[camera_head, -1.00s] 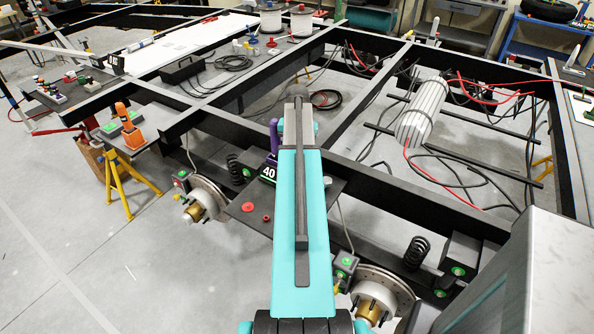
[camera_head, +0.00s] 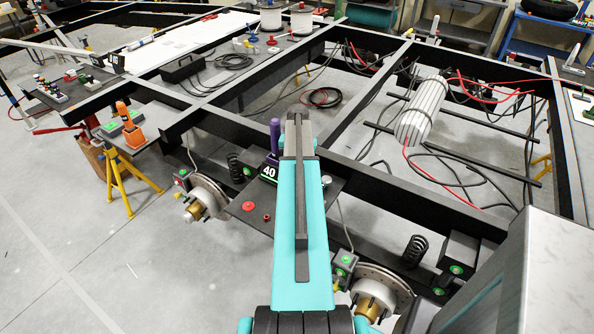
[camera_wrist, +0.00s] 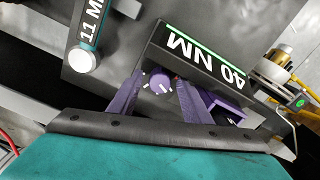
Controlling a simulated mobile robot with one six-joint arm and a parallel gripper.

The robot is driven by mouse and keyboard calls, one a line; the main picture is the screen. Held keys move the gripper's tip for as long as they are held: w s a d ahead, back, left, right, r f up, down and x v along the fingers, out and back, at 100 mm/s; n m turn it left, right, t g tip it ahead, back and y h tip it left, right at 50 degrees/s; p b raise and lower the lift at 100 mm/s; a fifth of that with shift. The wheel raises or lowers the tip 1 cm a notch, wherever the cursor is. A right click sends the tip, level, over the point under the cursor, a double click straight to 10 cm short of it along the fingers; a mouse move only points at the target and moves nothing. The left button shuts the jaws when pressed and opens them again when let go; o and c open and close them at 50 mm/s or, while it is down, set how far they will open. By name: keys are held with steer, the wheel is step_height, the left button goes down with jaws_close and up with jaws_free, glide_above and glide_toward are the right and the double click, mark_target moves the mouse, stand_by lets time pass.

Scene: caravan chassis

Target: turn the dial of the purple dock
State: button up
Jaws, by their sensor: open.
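The purple dock is a dark block with a green-edged "40 NM" label (camera_wrist: 205,62), upside down in the wrist view. Its round purple dial (camera_wrist: 160,82), with a white mark, sits below the label. My gripper (camera_wrist: 158,80) is open, its two purple fingers on either side of the dial. I cannot tell whether they touch it. In the head view the "40" label (camera_head: 269,170) and an upright purple handle (camera_head: 275,136) show just left of my teal arm. The arm hides the dial and my fingertips there.
An "11 MM" block with a white round knob (camera_wrist: 84,62) is left of the dock in the wrist view. Black chassis beams (camera_head: 400,190) surround the spot. A brake disc (camera_head: 207,196) and yellow stand (camera_head: 130,185) are left. A pale slab-sided box (camera_head: 545,270) is right.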

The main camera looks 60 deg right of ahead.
steer(key=c, duration=1)
steer(key=shift+a, duration=0.15)
steer(key=shift+c, duration=0.2)
steer(key=shift+m, duration=0.4)
steer(key=shift+d+m, duration=0.2)
steer(key=shift+m, duration=1)
steer(key=m+b, duration=0.1)
steer(key=m, duration=0.4)
steer(key=shift+d+m, duration=0.1)
steer(key=shift+m, duration=0.2)
steer(key=shift+r, duration=0.1)
